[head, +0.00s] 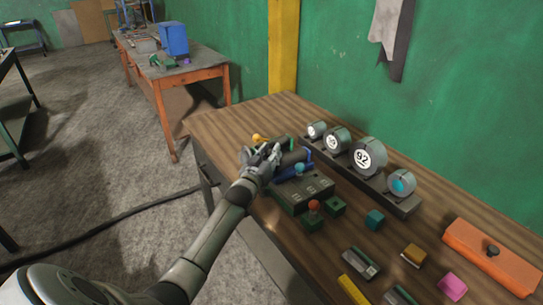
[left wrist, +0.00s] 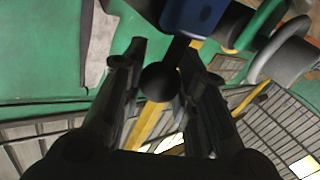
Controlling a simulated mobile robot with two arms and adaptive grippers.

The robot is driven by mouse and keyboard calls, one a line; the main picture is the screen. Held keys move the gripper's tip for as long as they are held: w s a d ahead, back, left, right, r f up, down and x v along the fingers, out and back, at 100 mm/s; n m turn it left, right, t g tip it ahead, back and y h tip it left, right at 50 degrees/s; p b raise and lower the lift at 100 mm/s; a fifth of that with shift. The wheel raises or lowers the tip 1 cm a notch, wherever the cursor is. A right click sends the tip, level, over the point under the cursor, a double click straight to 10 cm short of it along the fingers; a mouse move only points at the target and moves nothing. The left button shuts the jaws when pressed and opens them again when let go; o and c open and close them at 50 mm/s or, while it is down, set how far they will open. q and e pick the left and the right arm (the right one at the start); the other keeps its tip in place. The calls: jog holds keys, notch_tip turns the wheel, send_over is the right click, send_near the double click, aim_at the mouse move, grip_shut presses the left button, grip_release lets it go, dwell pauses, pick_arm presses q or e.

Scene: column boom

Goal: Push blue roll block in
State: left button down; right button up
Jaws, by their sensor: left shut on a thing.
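The blue roll block (head: 293,173) shows in the head view beside a dark cylinder, on the green-grey unit (head: 302,194) on the wooden bench. My left gripper (head: 263,157) is at its left end and partly hides it. In the left wrist view, the blue part (left wrist: 192,16) is at the top edge, with a dark stem running to a black ball knob (left wrist: 160,82). My left gripper's fingers (left wrist: 165,76) are on either side of this knob and shut on it. The block's far end and its seat are hidden. My right gripper is not in view.
A rack of round gauges (head: 370,155) stands behind the unit. A yellow knob (head: 257,138) is just beyond my gripper, and a red knob (head: 314,205) is nearer. Small blocks and an orange box (head: 490,255) lie to the right. The bench's left corner is clear.

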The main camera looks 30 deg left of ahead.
pick_arm(q)
jog(key=a, duration=0.1)
jog(key=w+a, duration=0.1)
jog(key=shift+w+a+b, duration=0.1)
jog(key=shift+a+b, duration=0.25)
jog(key=shift+b, duration=0.05)
jog(key=c, duration=1.1)
grip_release()
jog(key=s+d, duration=0.2)
jog(key=s, duration=1)
jog(key=shift+d, duration=0.2)
jog(key=shift+f, duration=0.1)
